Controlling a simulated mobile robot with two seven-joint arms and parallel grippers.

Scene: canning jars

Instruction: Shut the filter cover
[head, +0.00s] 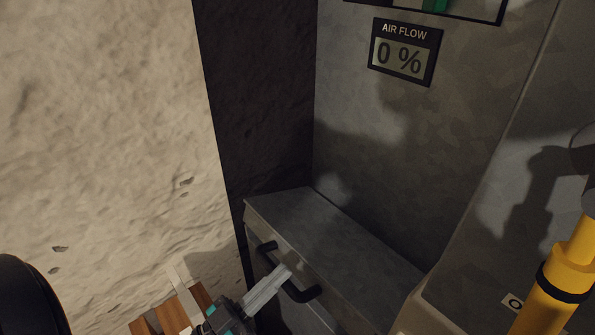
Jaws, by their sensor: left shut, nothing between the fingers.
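The filter cover appears to be the grey metal front (318,306) low in the middle of the head view, below a flat grey ledge (330,233). A black bar handle (303,293) is fixed to it. My left gripper (286,271) comes in from the bottom, shut and empty. Its pale fingers reach across the handle in the picture; I cannot tell whether they touch it. The lower part of the cover is out of frame, so I cannot tell how far it stands open. My right gripper is not in view.
A grey panel with an air flow display (401,54) reading 0 % rises behind the ledge. A rough pale wall (100,130) stands at left. Brown wooden slats (172,316) lie at the bottom left. A yellow cylindrical part (560,275) with a black band stands at right.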

